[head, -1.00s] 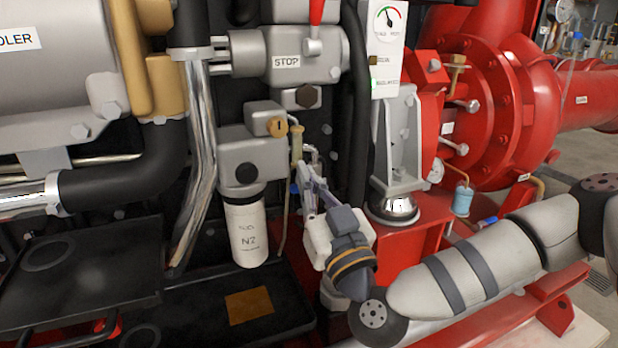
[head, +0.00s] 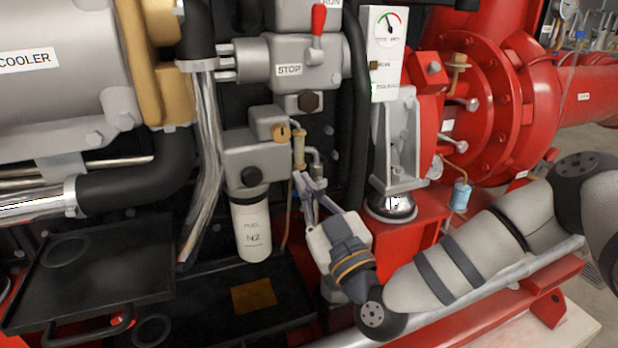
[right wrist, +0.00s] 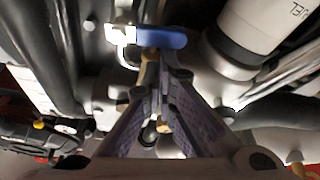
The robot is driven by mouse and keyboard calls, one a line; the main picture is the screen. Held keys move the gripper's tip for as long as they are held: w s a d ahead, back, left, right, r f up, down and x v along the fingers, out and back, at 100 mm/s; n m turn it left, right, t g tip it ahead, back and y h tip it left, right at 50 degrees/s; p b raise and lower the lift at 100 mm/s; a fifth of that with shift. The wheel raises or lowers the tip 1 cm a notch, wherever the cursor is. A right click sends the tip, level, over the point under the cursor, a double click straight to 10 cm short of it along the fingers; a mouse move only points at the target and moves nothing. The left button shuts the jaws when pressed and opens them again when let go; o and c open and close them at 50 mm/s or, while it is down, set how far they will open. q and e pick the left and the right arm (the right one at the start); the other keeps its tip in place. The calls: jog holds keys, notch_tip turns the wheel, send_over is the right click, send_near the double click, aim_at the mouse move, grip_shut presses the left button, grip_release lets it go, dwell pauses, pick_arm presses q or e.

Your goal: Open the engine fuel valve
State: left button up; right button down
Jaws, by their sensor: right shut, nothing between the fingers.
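A blue lever handle (right wrist: 162,38) shows in the right wrist view, lying crosswise just beyond my fingertips. Its left end meets a bright metal fitting (right wrist: 120,36). I cannot make out the handle clearly in the head view, where my fingers cover that spot. My right gripper (head: 304,180) is shut and empty, just below a small brass fitting (head: 299,150) and right of the white fuel filter (head: 251,228). In the right wrist view the fingers (right wrist: 164,78) come together near the handle; whether they touch it I cannot tell. My left gripper is not in view.
Above are the STOP housing (head: 300,62) with a red lever (head: 318,18) and a gauge panel (head: 386,55). A grey bracket (head: 398,150) stands to the right, beside the red pump casing (head: 505,90). Black trays (head: 95,270) lie low on the left.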

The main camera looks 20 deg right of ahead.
aim_at(298, 196)
notch_tip(298, 196, down, 3)
jog(key=n+g+y+p, duration=0.1)
jog(key=n+p, duration=0.2)
jog(key=n, duration=0.1)
jog(key=n+g+y+p, duration=0.1)
jog(key=n+p, duration=0.2)
jog(key=n, duration=0.2)
jog(key=n+g+y+p, duration=0.1)
jog(key=n+y+p, duration=0.1)
jog(key=n+p, duration=0.1)
jog(key=shift+f+n, duration=0.2)
jog(key=shift+n, duration=0.5)
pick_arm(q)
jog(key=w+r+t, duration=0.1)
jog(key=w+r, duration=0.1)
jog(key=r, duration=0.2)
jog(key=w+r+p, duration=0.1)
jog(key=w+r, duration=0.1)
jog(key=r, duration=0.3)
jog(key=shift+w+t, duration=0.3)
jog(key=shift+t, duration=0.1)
pick_arm(e)
jog(key=shift+d+f+n+g, duration=0.4)
jog(key=shift+f+n+g, duration=0.25)
jog(key=shift+n, duration=0.55)
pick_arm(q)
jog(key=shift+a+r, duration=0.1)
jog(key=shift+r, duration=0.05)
pick_arm(e)
jog(key=shift+w+a, duration=0.1)
